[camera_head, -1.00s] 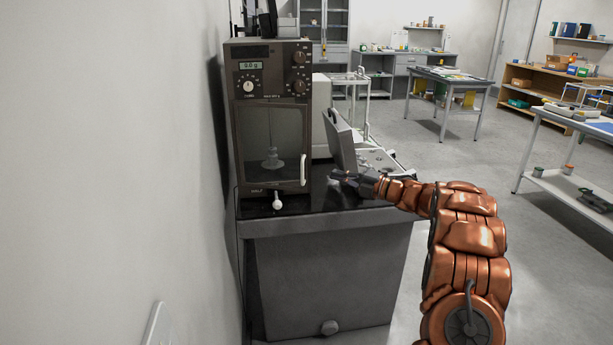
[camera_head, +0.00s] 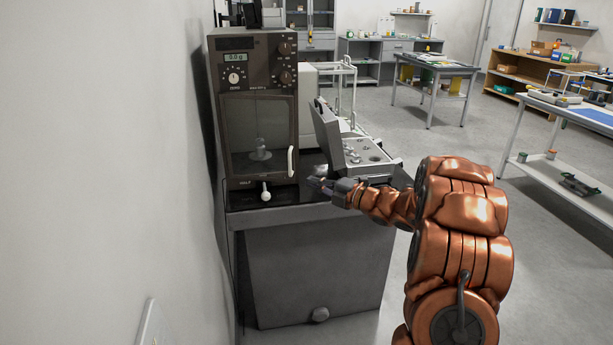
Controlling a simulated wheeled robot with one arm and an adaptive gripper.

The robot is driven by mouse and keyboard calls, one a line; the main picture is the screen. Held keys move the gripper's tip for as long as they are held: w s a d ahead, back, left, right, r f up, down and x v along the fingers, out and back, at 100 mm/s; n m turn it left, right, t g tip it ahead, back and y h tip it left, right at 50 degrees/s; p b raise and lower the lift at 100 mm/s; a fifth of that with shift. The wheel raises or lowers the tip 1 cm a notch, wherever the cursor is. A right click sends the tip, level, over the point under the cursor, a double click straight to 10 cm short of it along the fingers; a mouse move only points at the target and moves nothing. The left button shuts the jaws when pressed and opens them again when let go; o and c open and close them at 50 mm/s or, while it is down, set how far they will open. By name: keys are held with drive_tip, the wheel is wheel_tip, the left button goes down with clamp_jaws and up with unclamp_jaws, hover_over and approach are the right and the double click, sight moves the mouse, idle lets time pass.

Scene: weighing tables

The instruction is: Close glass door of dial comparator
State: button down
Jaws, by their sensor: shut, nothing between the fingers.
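The dial comparator (camera_head: 250,48) is a tall dark brown cabinet with a lit display reading about 0.0 g, a white dial and two dark knobs at its upper front. Its glass door (camera_head: 236,160) covers the lower front and appears flush with the cabinet. A white vertical handle (camera_head: 290,162) is at the door's right side. Behind the glass is a pale stacked weight on a pan. My gripper (camera_head: 313,182) is shut and empty, just right of the door's lower right corner, apart from the handle. The fingertips are small and dark against the bench.
The comparator stands on a dark-topped grey bench (camera_head: 310,255) against the left wall. An open case (camera_head: 367,154) with a raised lid lies right of it, close behind my gripper. A white-knobbed lever (camera_head: 266,195) projects below the door. Open floor lies to the right.

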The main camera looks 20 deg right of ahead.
sight(291, 171)
drive_tip(key=p+x, duration=0.1)
drive_tip(key=x, duration=0.2)
drive_tip(key=d+p+x, duration=0.1)
drive_tip(key=x, duration=0.2)
drive_tip(key=w+p+x, duration=0.1)
drive_tip(key=x, duration=0.2)
drive_tip(key=shift+w+d, duration=0.15)
drive_tip(key=shift+w, duration=0.15)
drive_tip(key=shift+w+d, duration=0.7)
drive_tip(key=shift+w, duration=0.05)
drive_tip(key=shift+f, duration=0.1)
